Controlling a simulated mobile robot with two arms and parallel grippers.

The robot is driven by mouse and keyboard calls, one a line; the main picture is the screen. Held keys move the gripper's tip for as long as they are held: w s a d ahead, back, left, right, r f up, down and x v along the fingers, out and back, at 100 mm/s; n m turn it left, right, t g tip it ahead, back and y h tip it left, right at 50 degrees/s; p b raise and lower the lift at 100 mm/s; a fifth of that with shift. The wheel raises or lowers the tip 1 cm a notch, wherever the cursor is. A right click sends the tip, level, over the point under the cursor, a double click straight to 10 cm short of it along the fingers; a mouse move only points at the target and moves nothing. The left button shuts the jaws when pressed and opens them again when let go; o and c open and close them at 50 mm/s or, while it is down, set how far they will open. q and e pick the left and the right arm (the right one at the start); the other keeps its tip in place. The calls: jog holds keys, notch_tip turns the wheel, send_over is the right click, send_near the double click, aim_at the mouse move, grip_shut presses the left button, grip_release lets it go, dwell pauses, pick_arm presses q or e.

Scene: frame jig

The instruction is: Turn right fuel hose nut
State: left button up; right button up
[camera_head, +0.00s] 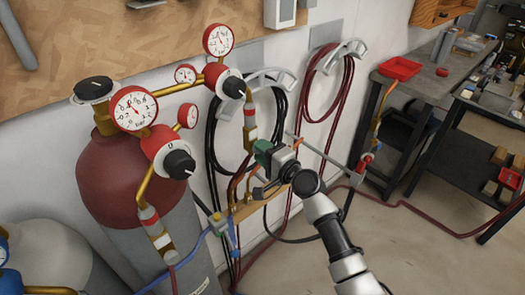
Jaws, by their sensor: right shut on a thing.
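The right red fuel regulator (225,82) has a brass outlet pipe. Below it hangs a fitting with red and pale bands, and the brass right fuel hose nut (250,134) is at its lower end. My right gripper (261,151), with green fingertips, reaches in from the lower right and is shut at the lower part of this nut. The fingers hide the contact and the hose end just below. My left gripper is not in view.
A dark red cylinder (122,180) with another red regulator (165,150) stands at the left. Coiled hoses (330,88) hang on the wall. A grey workbench (428,85) with a red tray (400,68) is at the right. A red hose crosses the clear floor (420,255).

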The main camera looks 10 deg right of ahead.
jog(key=o, duration=0.9)
jog(key=v, duration=1.1)
jog(key=shift+b, duration=0.45)
jog(key=shift+w, duration=0.1)
